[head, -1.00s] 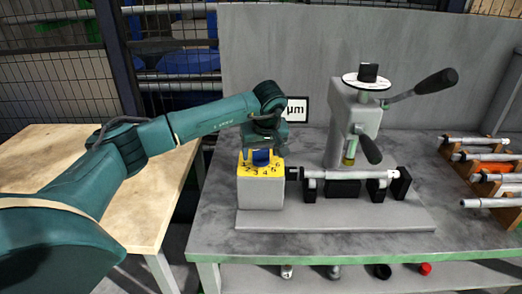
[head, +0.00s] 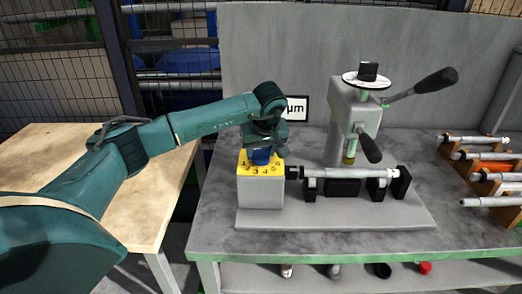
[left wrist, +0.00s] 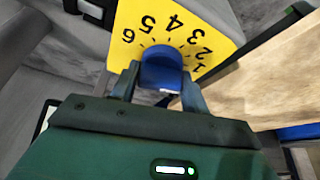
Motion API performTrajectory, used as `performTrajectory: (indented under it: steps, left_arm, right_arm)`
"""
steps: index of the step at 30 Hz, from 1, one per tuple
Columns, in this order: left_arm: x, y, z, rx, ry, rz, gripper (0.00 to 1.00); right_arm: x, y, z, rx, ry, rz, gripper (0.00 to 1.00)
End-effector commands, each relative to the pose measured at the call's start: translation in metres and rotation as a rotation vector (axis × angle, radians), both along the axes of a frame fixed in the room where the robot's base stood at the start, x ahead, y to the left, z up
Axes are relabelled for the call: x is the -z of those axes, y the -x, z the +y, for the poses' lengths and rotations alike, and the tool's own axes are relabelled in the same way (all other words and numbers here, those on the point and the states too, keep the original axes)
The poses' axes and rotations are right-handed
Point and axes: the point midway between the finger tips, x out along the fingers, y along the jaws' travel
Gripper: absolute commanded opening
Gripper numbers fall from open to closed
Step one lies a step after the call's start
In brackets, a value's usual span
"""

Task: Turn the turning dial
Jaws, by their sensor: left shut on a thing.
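The blue turning dial (head: 261,157) sits on the yellow numbered face (head: 246,171) of a light grey box (head: 261,192). My left gripper (head: 262,148) reaches down onto the dial from above. In the left wrist view, its two fingers (left wrist: 160,77) stand on either side of the blue dial (left wrist: 160,66) and are shut on it. The yellow face (left wrist: 213,28) there shows the numbers 1 to 6 in an arc around the dial's far side. The mark that the dial points at cannot be told. My right gripper is not in view.
A shaft (head: 350,174) lies between black supports right beside the box, on a grey base plate (head: 335,218). A grey lever device (head: 352,125) stands behind it. Several shafts rest on a rack (head: 482,187) at the right. A wooden table (head: 150,150) is at the left.

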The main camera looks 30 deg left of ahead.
Motion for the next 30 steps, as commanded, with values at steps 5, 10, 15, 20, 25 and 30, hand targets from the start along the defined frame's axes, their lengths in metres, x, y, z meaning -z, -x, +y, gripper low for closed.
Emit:
performTrajectory:
  steps: [5,10,15,20,25,30]
  left_arm:
    - [-0.0007,-0.0002,0.0000,-0.029,0.000,0.000,0.23]
    - [-0.0012,-0.0005,0.0000,-0.107,-0.001,0.001,0.23]
    - [-0.0022,-0.0010,-0.0002,-0.236,0.000,0.000,0.23]
    - [-0.0024,-0.0011,-0.0003,-0.386,0.000,0.000,0.23]
    - [-0.0023,-0.0012,0.0001,-0.548,-0.002,0.000,0.23]
    - [-0.0024,-0.0014,0.0002,-0.703,-0.001,0.000,0.23]
  right_arm:
    - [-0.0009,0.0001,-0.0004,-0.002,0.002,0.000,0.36]
    - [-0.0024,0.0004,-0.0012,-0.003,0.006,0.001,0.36]
    - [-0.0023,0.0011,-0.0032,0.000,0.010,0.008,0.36]
    - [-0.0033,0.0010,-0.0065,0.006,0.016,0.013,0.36]
    - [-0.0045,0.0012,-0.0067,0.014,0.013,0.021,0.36]
    - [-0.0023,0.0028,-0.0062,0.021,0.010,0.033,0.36]
